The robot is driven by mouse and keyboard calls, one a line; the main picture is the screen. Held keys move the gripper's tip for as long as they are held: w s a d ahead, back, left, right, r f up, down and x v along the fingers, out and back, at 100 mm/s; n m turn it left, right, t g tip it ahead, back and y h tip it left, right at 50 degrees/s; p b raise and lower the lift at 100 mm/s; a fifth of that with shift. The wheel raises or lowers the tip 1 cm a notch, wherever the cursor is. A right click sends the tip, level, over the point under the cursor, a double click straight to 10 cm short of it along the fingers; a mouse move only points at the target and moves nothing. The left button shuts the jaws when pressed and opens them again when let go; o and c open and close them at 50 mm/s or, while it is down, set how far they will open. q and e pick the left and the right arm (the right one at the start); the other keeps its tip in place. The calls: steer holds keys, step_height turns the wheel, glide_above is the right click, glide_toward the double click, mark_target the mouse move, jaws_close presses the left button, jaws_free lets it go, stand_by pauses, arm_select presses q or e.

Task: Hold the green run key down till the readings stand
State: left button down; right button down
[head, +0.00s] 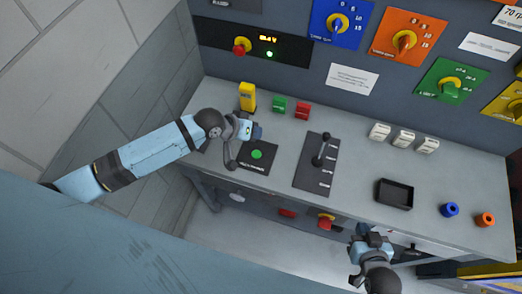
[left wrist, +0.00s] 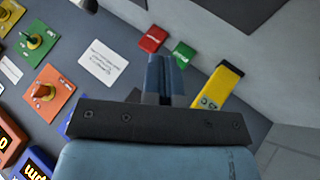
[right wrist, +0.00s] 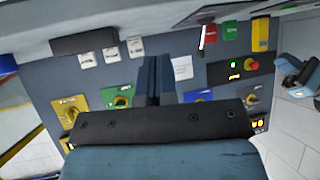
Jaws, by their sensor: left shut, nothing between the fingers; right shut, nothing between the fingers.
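The green round key (head: 256,154) sits on a dark plate (head: 268,164) near the bench's left front, uncovered in the head view. My left gripper (head: 256,131) is shut and empty just beyond the key; I cannot tell its height above the bench. Its closed fingers show in the left wrist view (left wrist: 165,75), where the key is not seen. The readout panel (head: 213,33) on the back wall shows amber digits, too small to read surely, above a lit green lamp (head: 269,54). My right gripper (head: 371,240) is shut and empty, in front of the bench's front edge.
Behind the left gripper stand a yellow meter (head: 247,96), a green block (head: 279,105) and a red block (head: 302,111). A lever (head: 321,153) rises right of the key. A black tray (head: 394,195) and blue and orange rings (head: 450,209) lie further right.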

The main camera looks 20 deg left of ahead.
mark_target(255, 153)
steer(key=shift+s+a, duration=0.15)
steer(key=shift+a, duration=0.1)
